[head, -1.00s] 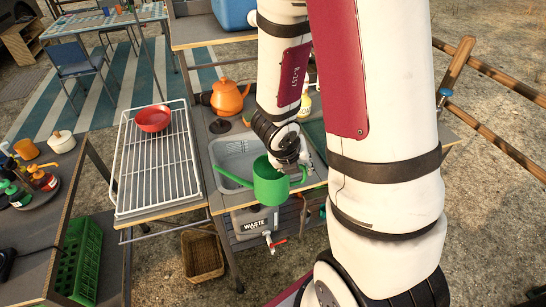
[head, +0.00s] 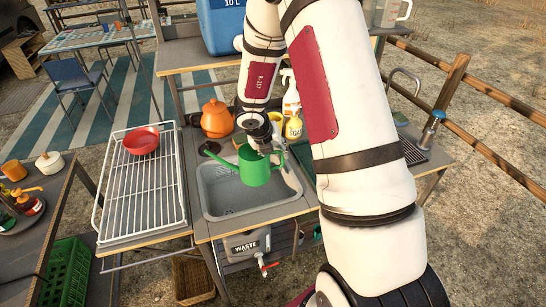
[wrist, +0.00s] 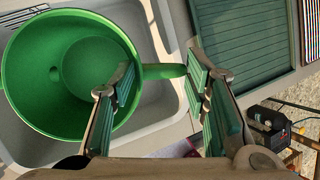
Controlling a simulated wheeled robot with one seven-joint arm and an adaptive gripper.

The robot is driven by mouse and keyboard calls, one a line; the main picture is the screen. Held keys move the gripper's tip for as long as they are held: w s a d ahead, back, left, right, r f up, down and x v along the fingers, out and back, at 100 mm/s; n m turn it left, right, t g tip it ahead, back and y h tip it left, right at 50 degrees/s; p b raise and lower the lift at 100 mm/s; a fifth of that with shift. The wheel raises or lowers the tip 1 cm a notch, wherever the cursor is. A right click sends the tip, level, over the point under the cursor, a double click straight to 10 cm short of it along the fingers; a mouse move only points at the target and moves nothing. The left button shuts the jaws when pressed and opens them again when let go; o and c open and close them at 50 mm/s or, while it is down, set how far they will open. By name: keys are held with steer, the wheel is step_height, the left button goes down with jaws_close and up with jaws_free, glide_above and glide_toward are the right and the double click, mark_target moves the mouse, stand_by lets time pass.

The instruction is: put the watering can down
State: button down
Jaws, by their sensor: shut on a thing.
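The green watering can (head: 257,169) hangs upright over the grey sink basin (head: 222,205), its spout pointing left in the head view. My gripper (head: 266,150) is above it at its right side, partly hidden by my own arm. In the wrist view, the can (wrist: 62,80) shows its open top at the left, over the basin. The two fingers of my gripper (wrist: 166,90) stand on either side of the can's handle (wrist: 165,71), shut on it.
A white wire rack (head: 140,190) with a red bowl (head: 141,141) stands left of the sink. An orange kettle (head: 216,119) and spray bottles (head: 291,105) stand behind the basin. A green ribbed board (wrist: 245,45) lies beside the sink. A rail fence (head: 480,100) runs at the right.

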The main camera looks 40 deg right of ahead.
steer(key=shift+w+d, duration=0.1)
steer(key=shift+w, duration=0.55)
steer(key=shift+w+d+f+p, duration=0.15)
steer(key=shift+f+p, duration=0.1)
steer(key=shift+f, duration=0.7)
steer(key=shift+w+a+f+p, duration=0.1)
steer(key=shift+f+p, duration=0.15)
steer(key=shift+f, duration=0.8)
